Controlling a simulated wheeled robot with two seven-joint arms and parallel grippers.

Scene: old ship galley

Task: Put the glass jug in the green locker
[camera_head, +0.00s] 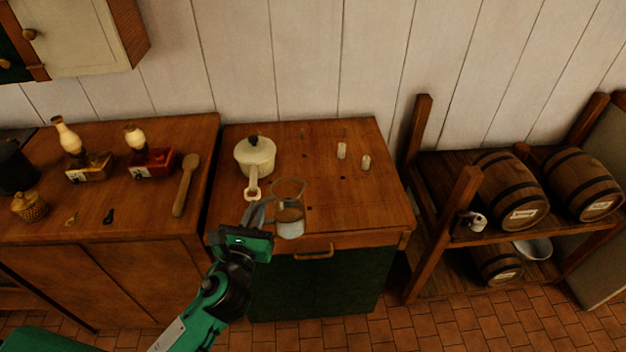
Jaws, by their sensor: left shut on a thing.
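The glass jug (290,222) is clear, with a pale lower part. It is upright at the front edge of the middle wooden counter. My left gripper (262,212) is at the jug's left side and is shut on it. I cannot tell whether the jug's base touches the counter. A cabinet with a dark green front (325,283) and a brass handle stands below this counter, and its front is closed. Another dark green panel (12,62) shows on the wall cabinet at the top left. My right gripper is not in view.
A cream saucepan (255,156) stands behind the jug, with its handle towards the jug. Two small pale shakers (342,151) stand further right. A rack with barrels (511,189) stands at the right. The counter's right front is clear.

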